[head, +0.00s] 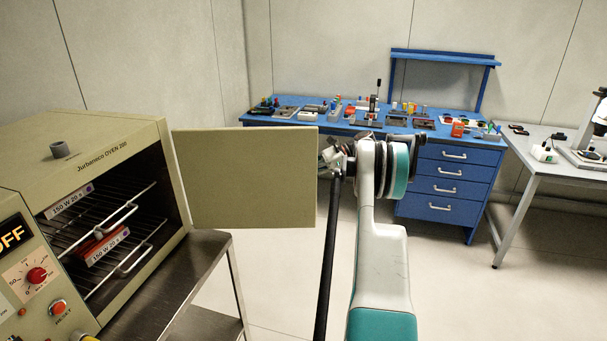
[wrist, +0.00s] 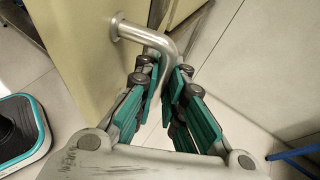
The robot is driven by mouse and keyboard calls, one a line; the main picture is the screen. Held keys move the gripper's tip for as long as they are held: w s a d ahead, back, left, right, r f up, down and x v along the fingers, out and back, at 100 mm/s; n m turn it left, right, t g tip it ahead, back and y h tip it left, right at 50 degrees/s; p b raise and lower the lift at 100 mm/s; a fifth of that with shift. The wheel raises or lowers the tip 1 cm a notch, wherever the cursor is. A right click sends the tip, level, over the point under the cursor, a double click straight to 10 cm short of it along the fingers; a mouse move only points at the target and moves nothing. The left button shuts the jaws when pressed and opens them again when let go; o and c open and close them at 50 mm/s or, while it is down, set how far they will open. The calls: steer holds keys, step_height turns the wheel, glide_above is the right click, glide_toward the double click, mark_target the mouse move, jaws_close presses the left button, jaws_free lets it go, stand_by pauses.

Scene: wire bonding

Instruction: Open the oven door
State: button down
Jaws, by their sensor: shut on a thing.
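The oven (head: 110,160), a beige box marked "Jurhenico OVEN 200", stands at the left in the head view. Its door (head: 245,178) is swung wide open, out to the right of the oven's mouth. My gripper (head: 331,156) is at the door's free right edge. In the wrist view my gripper (wrist: 170,92) has its green-padded fingers around the bent metal door handle (wrist: 148,38), shut on it. The door's beige face (wrist: 85,60) shows beside the handle. The fingers partly hide the handle's lower end.
Inside the oven are wire racks (head: 125,215) with labelled red-and-white items (head: 103,246). The oven stands on a metal table (head: 205,255). A blue workbench (head: 455,150) with several small parts is at the back. A grey table (head: 555,165) is at the right. The floor between is clear.

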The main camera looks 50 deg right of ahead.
steer(key=c, duration=1.9)
jaws_free()
steer(key=shift+c, duration=0.2)
steer(key=v, duration=1.2)
steer(key=shift+w, duration=0.15)
